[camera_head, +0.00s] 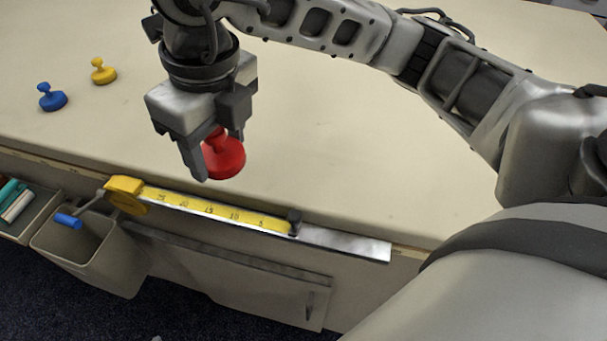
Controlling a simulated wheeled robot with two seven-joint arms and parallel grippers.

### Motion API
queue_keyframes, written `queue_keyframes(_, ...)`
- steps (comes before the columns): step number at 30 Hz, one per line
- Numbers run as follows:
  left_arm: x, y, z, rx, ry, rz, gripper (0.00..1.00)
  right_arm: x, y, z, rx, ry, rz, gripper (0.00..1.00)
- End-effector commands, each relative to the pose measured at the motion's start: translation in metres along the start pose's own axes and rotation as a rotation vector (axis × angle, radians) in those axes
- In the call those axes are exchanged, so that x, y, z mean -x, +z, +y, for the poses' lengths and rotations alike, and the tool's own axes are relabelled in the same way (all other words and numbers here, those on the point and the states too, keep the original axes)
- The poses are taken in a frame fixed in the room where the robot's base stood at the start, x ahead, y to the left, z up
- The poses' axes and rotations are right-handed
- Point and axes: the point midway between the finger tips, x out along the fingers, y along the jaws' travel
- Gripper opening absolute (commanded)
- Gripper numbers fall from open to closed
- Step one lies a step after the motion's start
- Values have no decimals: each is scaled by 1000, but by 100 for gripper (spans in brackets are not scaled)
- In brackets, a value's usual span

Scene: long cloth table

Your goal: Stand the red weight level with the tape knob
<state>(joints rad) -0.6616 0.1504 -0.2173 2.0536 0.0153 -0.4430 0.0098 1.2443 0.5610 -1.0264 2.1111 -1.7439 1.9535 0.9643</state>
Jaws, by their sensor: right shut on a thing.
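The red weight (225,158) has a round base and a knob on top. My right gripper (215,150) is shut on its knob, with the base hanging below the fingers. The weight appears to be over the table near the front edge, behind the tape; its height above the cloth is hard to tell. The yellow tape (210,210) runs along the front edge from a yellow case (125,193) at the left. The dark tape knob (295,218) stands at the tape's right end, to the right of the weight. My left gripper is not in view.
A blue weight (53,99) and a yellow weight (102,73) stand at the back left. A grey bin (85,245) and a tray (30,215) with coloured sticks hang at the front left. The cloth table (350,150) is clear behind the knob.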

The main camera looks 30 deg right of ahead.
Motion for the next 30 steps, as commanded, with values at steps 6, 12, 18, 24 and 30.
queue_keyframes(6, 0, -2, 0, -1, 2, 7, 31, 7, 0, 8, -268, -33, -3, 17)
queue_keyframes(12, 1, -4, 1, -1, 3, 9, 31, 5, -4, 2, -358, -42, 1, 17)
queue_keyframes(18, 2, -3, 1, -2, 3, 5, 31, -12, -22, -38, -365, -44, 5, 17)
queue_keyframes(24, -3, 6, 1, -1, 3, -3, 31, -37, -42, -80, -362, -42, 7, 17)
queue_keyframes(30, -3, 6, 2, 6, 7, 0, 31, -66, -56, -107, -360, -46, 4, 17)
